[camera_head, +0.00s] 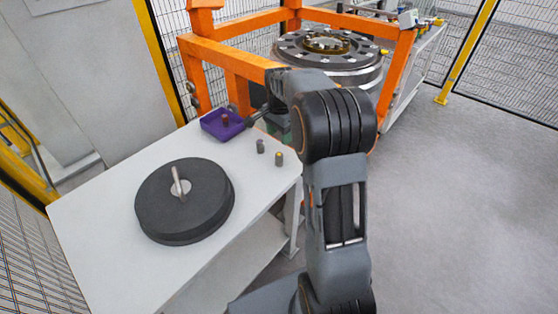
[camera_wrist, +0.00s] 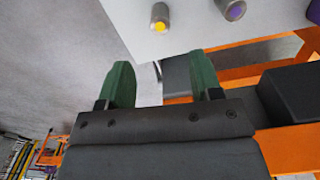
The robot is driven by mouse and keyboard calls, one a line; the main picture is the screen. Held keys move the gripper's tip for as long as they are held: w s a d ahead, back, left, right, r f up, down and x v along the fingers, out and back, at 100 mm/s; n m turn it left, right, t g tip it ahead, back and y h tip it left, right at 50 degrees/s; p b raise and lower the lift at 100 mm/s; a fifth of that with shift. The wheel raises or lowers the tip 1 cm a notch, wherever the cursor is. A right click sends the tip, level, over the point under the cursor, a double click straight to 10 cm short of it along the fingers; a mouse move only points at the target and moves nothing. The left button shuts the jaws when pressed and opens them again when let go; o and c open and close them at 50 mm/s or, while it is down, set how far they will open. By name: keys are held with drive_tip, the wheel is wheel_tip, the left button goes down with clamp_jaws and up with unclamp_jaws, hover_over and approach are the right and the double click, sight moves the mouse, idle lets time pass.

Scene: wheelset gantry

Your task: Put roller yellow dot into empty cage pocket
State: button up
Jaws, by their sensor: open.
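The roller with the yellow dot (camera_head: 279,159) stands upright near the right edge of the white table. In the wrist view its yellow-marked end (camera_wrist: 160,18) shows at the top, beyond the fingertips and apart from them. My gripper (camera_wrist: 162,72) is open and empty, its two green fingers spread. In the head view my arm mostly hides it. The bearing with its cage (camera_head: 327,43) lies on top of the large flanged wheel part inside the orange gantry. The individual cage pockets are too small to tell apart.
A second grey roller (camera_head: 261,146) stands close by; its end looks purple in the wrist view (camera_wrist: 235,10). A purple tray (camera_head: 211,128) holds a reddish-brown piece. A black disc (camera_head: 185,215) with a pale rod lies on the table (camera_head: 95,210). Orange gantry beams (camera_head: 235,62) surround the wheel part.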

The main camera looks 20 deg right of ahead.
sight(279, 154)
wheel_tip(279, 154, down, 10)
drive_tip(key=shift+f, duration=0.25)
idle(0.5)
drive_tip(key=shift+c, duration=0.3)
clamp_jaws()
